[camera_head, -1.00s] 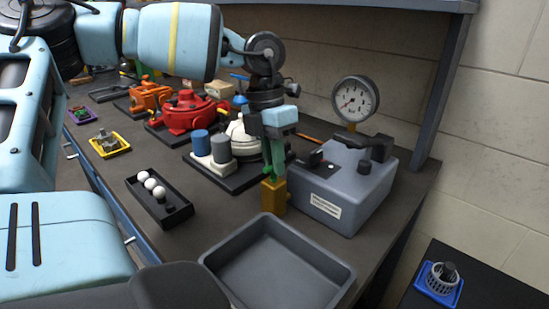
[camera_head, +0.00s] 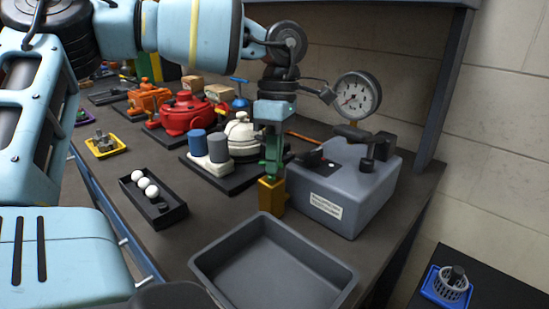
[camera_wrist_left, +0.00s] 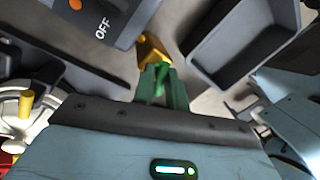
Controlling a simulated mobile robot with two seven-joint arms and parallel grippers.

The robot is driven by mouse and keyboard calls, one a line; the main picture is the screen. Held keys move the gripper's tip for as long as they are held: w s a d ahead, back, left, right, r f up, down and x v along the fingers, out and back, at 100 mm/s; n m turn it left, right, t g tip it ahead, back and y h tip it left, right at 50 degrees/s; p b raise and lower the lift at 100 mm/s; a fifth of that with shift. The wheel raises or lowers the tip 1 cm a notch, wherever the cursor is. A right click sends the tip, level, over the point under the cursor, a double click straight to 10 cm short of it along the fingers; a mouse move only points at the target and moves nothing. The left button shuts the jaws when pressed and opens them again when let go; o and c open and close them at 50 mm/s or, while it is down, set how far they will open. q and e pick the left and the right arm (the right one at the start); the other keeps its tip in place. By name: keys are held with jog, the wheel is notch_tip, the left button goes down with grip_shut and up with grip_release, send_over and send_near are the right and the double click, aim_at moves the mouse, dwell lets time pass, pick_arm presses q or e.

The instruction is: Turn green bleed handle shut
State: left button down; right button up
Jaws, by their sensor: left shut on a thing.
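The brass bleed valve (camera_head: 271,196) stands on the bench at the left front corner of the grey test unit (camera_head: 345,190). Its small bright green handle (camera_head: 263,168) is at its top, partly hidden by my fingers. My left gripper (camera_head: 271,165) points down from above with its dark green fingers shut on the handle. In the left wrist view the green handle (camera_wrist_left: 160,82) shows between the fingers, with the brass valve (camera_wrist_left: 151,48) just beyond them. The handle's exact angle is hard to tell. My right gripper is in neither view.
A pressure gauge (camera_head: 357,95) rises behind the test unit, close to my wrist. An empty grey tray (camera_head: 335,268) lies in front of the valve.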

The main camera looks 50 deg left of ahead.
pick_arm(q)
jog(key=m, duration=0.5)
jog(key=shift+s+d+y, duration=0.1)
jog(key=shift+d+y, duration=0.05)
jog(key=shift+y, duration=0.25)
jog(key=shift+m, duration=0.4)
jog(key=c, duration=1.5)
grip_release()
jog(key=shift+o, duration=0.2)
notch_tip(320, 180, up, 8)
jog(key=w, duration=0.1)
jog(key=shift+w+f, duration=0.15)
jog(key=shift+w, duration=0.1)
